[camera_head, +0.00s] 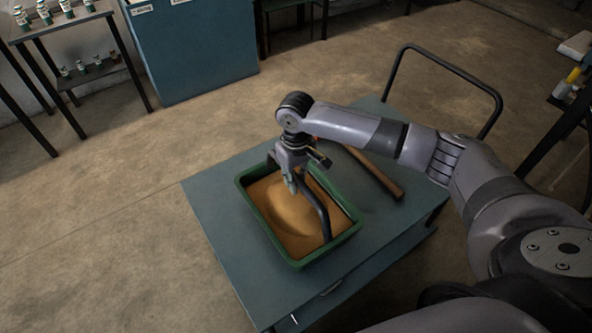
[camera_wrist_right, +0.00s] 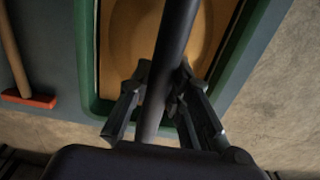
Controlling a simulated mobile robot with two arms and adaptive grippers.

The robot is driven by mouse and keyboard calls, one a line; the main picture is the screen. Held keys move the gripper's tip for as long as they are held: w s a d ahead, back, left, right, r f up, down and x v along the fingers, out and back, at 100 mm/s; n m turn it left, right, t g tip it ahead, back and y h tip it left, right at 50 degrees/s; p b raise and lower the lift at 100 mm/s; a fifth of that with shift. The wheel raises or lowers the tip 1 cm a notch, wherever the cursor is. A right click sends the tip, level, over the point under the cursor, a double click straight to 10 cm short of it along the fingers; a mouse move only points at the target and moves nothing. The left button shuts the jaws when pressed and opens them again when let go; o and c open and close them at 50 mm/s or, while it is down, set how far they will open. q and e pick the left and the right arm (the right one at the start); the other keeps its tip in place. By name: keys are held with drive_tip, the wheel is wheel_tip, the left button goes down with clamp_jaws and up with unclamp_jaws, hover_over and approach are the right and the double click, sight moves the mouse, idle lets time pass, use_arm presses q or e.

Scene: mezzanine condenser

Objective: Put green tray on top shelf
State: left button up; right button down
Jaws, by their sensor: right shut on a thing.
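The green tray (camera_head: 328,251) sits on the blue-grey cart top, with a tan, sand-like fill inside. A black bar handle (camera_head: 322,215) spans it. My right gripper (camera_head: 291,184) is over the tray at this handle. In the right wrist view the gripper (camera_wrist_right: 165,105) has its fingers either side of the black handle (camera_wrist_right: 172,45), shut on it, with the green rim (camera_wrist_right: 87,55) beyond. Whether the tray is lifted at all I cannot tell. My left gripper is out of view. Which shelf is the top shelf is not clear.
The cart (camera_head: 215,205) has a black push handle (camera_head: 455,62). A wooden-handled tool (camera_head: 375,172) lies beside the tray; its red head (camera_wrist_right: 30,98) shows in the right wrist view. A stand with bottles (camera_head: 75,22) and a blue cabinet (camera_head: 195,50) are behind. Floor at left is clear.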

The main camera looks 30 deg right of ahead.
drive_tip(key=shift+w+f, duration=0.2)
drive_tip(key=shift+f, duration=0.45)
drive_tip(key=c, duration=1.8)
unclamp_jaws()
drive_tip(key=shift+s+f, duration=0.15)
drive_tip(key=shift+s, duration=0.05)
drive_tip(key=o, duration=0.3)
wheel_tip(320, 180, up, 12)
drive_tip(key=shift+r+b, duration=0.1)
drive_tip(key=shift+b, duration=0.25)
